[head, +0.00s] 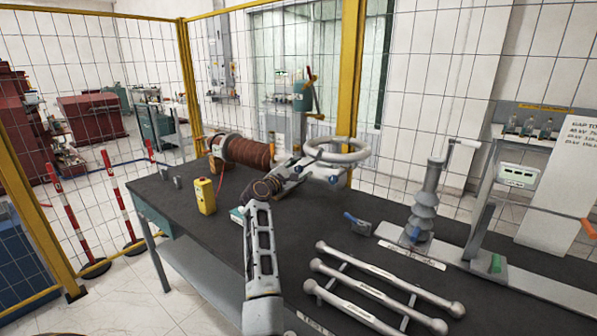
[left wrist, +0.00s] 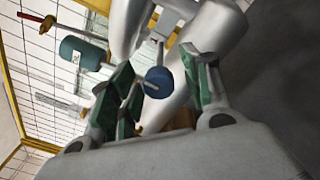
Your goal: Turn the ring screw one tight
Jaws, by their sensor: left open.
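A grey ring (head: 338,150) stands at the far side of the dark table. A small blue screw knob (head: 333,180) shows at its lower part, and another blue spot shows nearer my gripper. My left gripper (head: 292,174) reaches to the left of the ring, partly hidden by its own arm. In the left wrist view a round blue screw head (left wrist: 158,82) with a pale pin sits on a grey tube, between my green-padded fingers (left wrist: 160,92). The fingers are open, with gaps on both sides of the head; I cannot tell their depth around it. My right gripper is not in view.
A brown coil (head: 248,152) lies behind my left arm, and a yellow box (head: 204,195) stands to its left. Grey rods (head: 375,285) lie on a rack in front. A grey insulator (head: 425,205) stands to the right. Yellow-framed mesh fencing (head: 350,80) stands behind the table.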

